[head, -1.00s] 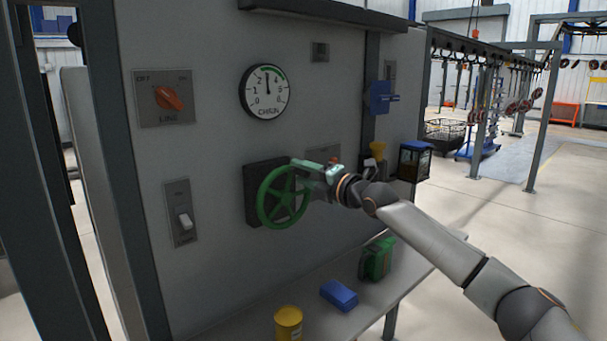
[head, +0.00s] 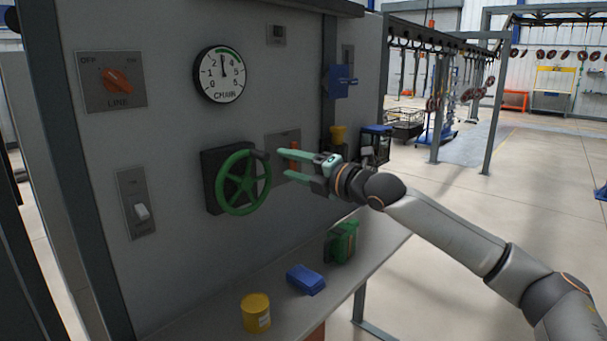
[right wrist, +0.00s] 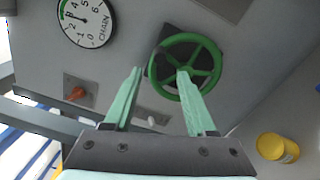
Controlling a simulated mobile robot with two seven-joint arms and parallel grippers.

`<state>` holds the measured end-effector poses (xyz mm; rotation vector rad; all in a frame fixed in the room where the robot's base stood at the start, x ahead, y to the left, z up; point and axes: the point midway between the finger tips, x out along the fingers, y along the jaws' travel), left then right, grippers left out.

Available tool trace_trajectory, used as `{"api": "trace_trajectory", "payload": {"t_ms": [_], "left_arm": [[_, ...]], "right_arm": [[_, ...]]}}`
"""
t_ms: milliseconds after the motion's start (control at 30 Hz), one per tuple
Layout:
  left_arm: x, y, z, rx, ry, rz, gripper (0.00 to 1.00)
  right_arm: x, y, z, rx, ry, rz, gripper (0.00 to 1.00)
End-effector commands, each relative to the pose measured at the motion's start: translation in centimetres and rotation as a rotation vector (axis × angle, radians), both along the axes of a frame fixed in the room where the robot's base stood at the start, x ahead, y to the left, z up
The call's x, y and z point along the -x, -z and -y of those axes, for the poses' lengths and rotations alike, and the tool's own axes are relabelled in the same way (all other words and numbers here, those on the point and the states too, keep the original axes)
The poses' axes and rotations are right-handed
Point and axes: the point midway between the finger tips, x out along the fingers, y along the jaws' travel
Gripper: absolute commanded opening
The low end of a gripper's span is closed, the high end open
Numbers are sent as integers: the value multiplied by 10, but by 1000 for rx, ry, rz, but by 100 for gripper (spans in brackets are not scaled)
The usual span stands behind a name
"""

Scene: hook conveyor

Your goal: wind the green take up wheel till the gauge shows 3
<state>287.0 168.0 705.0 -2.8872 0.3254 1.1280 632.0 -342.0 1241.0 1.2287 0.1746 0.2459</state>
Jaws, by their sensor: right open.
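The green take-up wheel (head: 243,184) is a spoked handwheel on a dark block on the grey panel, with a short dark handle at its upper right. It also shows in the right wrist view (right wrist: 186,68). The round white chain gauge (head: 220,75) is above it. Its needle points almost straight up, between the 2 and the 4, at the start of the green arc. My right gripper (head: 283,163) is open and empty, just right of the wheel and apart from its rim in the head view. My left gripper is not in view.
An orange line switch (head: 117,80) and a white toggle (head: 141,211) are left of the wheel. A blue box (head: 306,280), yellow tin (head: 256,312) and green item (head: 342,242) stand on the shelf (head: 285,319) below. A blue fixture (head: 340,82) juts out at upper right.

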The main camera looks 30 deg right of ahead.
Motion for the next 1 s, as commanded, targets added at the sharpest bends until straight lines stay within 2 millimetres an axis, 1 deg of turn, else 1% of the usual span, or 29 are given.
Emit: {"api": "trace_trajectory", "payload": {"t_ms": [33, 100, 300, 867, 967, 1000], "left_arm": [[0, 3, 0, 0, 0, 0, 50], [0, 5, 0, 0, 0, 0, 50], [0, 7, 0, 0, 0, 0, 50], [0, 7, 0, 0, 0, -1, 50], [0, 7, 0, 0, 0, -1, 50], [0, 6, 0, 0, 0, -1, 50]], "right_arm": [[8, 2, 3, 5, 0, 0, 56], [17, 2, 5, 4, 1, 1, 56], [31, 0, 8, 1, -1, 1, 56], [33, -1, 9, 0, -2, 2, 56], [31, 5, 5, -10, -7, -9, 56], [30, 12, 1, -23, -14, -23, 56]]}}
